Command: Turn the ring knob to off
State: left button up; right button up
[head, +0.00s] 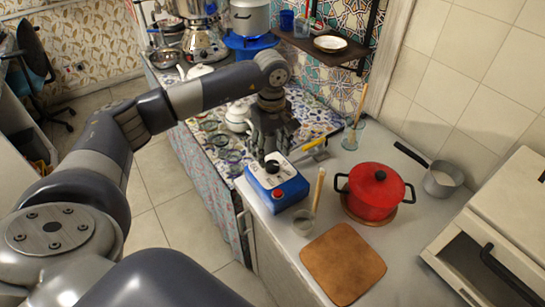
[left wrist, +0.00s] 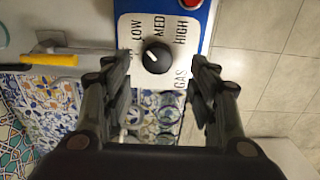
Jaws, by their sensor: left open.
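The blue control box (head: 277,184) stands on the counter's near left edge, with a white top panel, a black round knob (head: 272,167) and a red button (head: 277,194). In the left wrist view the knob (left wrist: 156,57) sits on the white panel (left wrist: 125,28) among the labels LOW, MED, HIGH and GAS. A pale mark shows on the knob; its exact setting is hard to read. My left gripper (left wrist: 160,63) is open, with one finger on each side of the knob, apart from it. The left finger hides part of the panel's edge. My right gripper is out of view.
A red pot (head: 375,190) stands right of the box. A glass holding a wooden stick (head: 318,192) and a brown board (head: 343,263) are nearer. A yellow-handled tool (head: 313,146) lies just behind the box. A white teapot (head: 237,117) stands behind my gripper.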

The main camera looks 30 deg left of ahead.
aim_at(272, 164)
pick_arm(q)
jog(key=f, duration=0.3)
jog(key=shift+w+p, duration=0.2)
jog(key=shift+p, duration=0.1)
jog(key=shift+f, duration=0.9)
jog(key=shift+c, duration=0.3)
jog(key=c, duration=1)
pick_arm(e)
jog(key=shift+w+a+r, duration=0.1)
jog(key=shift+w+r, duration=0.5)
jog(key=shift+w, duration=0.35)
